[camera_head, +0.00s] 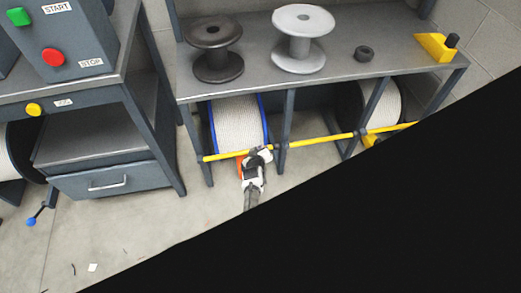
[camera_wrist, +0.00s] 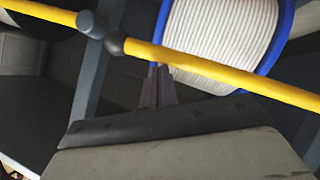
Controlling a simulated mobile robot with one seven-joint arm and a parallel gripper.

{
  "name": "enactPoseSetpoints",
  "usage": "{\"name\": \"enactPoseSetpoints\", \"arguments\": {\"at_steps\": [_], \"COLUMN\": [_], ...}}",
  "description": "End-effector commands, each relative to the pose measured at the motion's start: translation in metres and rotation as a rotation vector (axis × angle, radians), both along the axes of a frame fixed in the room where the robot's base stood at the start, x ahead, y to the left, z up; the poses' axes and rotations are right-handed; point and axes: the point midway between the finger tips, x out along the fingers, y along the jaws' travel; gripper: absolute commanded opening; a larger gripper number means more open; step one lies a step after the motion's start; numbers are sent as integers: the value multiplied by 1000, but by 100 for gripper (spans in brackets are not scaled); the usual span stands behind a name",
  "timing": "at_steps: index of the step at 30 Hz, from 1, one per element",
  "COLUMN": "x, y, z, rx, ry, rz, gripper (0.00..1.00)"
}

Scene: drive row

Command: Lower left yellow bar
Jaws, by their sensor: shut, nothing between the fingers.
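The left yellow bar (camera_head: 225,155) runs across the front of the lower left bay, before a blue-rimmed spool of white cable (camera_head: 238,124). In the wrist view this bar (camera_wrist: 220,72) crosses the picture and ends in a dark ball beside a grey post fitting. My gripper (camera_head: 260,154) is at the bar's right end in the head view. In the wrist view my gripper's dark fingers (camera_wrist: 158,72) are together and empty, with their tips at the bar's edge near the ball end. I cannot tell whether they touch it.
Another yellow bar (camera_head: 322,140) continues to the right of the post (camera_head: 285,125). A second cable spool (camera_head: 381,103) stands in the right bay. The bench top (camera_head: 340,50) holds two empty reels. A drawer cabinet (camera_head: 118,180) stands at left; the floor before it is mostly clear.

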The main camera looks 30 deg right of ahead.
Motion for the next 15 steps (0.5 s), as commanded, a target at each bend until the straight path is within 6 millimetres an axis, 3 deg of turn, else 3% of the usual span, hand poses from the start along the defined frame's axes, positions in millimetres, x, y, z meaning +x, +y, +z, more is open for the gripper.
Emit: {"name": "enactPoseSetpoints", "arguments": {"at_steps": [3,15], "x": [1,0], "y": [1,2], "z": [-12,-18], "rx": [0,1], "ry": [-1,3], "rz": [1,-2], "gripper": [0,0]}}
